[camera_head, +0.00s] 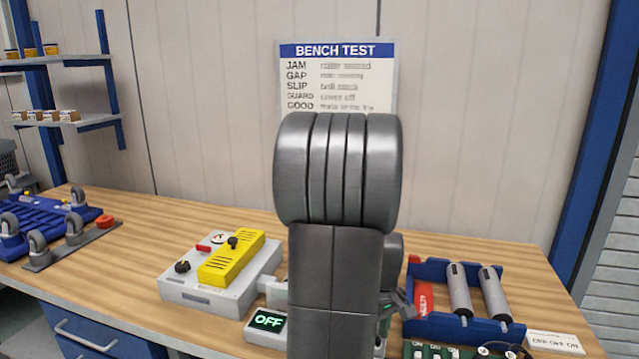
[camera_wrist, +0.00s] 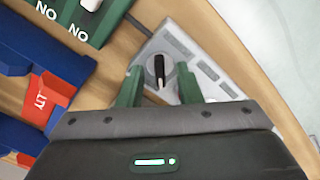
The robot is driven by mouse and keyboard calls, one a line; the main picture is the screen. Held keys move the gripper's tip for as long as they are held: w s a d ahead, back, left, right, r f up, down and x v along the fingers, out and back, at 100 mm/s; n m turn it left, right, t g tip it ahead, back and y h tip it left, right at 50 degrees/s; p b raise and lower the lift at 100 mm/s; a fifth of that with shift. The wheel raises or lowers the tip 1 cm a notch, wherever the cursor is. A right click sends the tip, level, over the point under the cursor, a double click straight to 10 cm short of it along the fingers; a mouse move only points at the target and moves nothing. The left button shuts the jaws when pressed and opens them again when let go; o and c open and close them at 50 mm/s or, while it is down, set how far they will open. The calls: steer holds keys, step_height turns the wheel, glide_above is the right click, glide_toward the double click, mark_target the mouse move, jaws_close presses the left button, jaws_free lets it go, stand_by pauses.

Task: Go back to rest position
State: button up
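My gripper (camera_wrist: 159,80) shows in the wrist view as two green fingers held apart. A black lever or knob (camera_wrist: 159,68) on a pale grey panel (camera_wrist: 205,70) appears between the fingertips, and I cannot tell whether they touch it. No object is visibly clamped. In the head view my arm stands upright in the middle and hides much of the bench behind it. The gripper end is mostly hidden there, low and just right of the arm.
The wooden bench (camera_head: 150,230) holds a grey box with a yellow cover (camera_head: 232,258), an OFF display (camera_head: 267,320), a blue rack with grey cylinders (camera_head: 428,270), and a green panel (camera_head: 432,352). A blue caster frame (camera_head: 45,222) lies left. A sign (camera_head: 337,50) hangs behind.

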stand_by(0.4)
step_height(320, 180, up, 14)
step_height(320, 180, down, 14)
steer(key=shift+f, duration=0.1)
steer(key=m, duration=0.5)
steer(key=shift+b, duration=0.3)
steer(key=m, duration=0.4)
steer(key=shift+m+b, duration=0.3)
steer(key=m+b, duration=0.1)
steer(key=m, duration=0.5)
steer(key=shift+m+b, duration=0.3)
steer(key=shift+m, duration=0.9)
steer(key=shift+r, duration=0.25)
